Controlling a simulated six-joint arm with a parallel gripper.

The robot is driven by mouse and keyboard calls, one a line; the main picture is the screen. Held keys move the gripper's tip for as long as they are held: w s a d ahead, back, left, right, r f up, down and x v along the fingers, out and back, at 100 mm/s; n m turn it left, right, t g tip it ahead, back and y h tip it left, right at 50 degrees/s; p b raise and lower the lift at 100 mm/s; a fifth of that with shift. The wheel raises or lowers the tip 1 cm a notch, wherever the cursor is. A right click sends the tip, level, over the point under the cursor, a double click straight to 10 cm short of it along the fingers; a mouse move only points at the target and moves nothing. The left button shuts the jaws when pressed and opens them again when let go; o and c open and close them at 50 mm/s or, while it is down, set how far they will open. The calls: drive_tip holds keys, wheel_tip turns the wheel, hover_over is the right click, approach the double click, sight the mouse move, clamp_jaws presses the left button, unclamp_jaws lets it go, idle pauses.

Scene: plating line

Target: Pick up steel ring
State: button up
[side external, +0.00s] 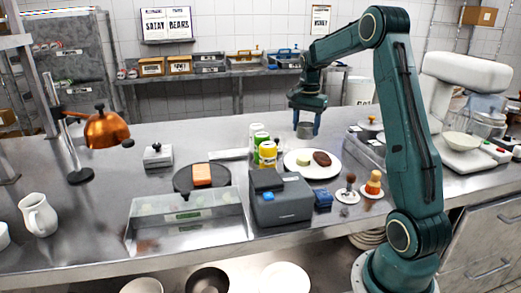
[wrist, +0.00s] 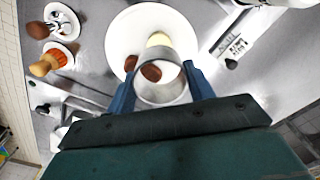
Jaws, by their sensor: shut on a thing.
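The steel ring (wrist: 160,94) is a short, open metal cylinder. It sits between the two blue fingers of my gripper (wrist: 161,84), which are shut on its sides. In the side external view the ring (side external: 304,131) hangs upright at my gripper (side external: 307,121), behind the white plate. Whether its lower edge is clear of the counter is hard to tell. The white plate (wrist: 116,40) shows beyond the ring in the wrist view. A brown patty (wrist: 151,72) is partly seen through the ring, and a pale round piece (wrist: 158,40) lies beside it.
A grey machine (side external: 281,205) is in front. Two small saucers with a tamper (side external: 350,185) and an orange-and-tan brush (side external: 373,182) sit at front right. Counter behind the cans is mostly clear.

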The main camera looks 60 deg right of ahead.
wheel_tip(320, 180, up, 10)
drive_tip(key=shift+f, duration=0.2)
drive_tip(key=shift+w+d, duration=0.1)
idle(0.7)
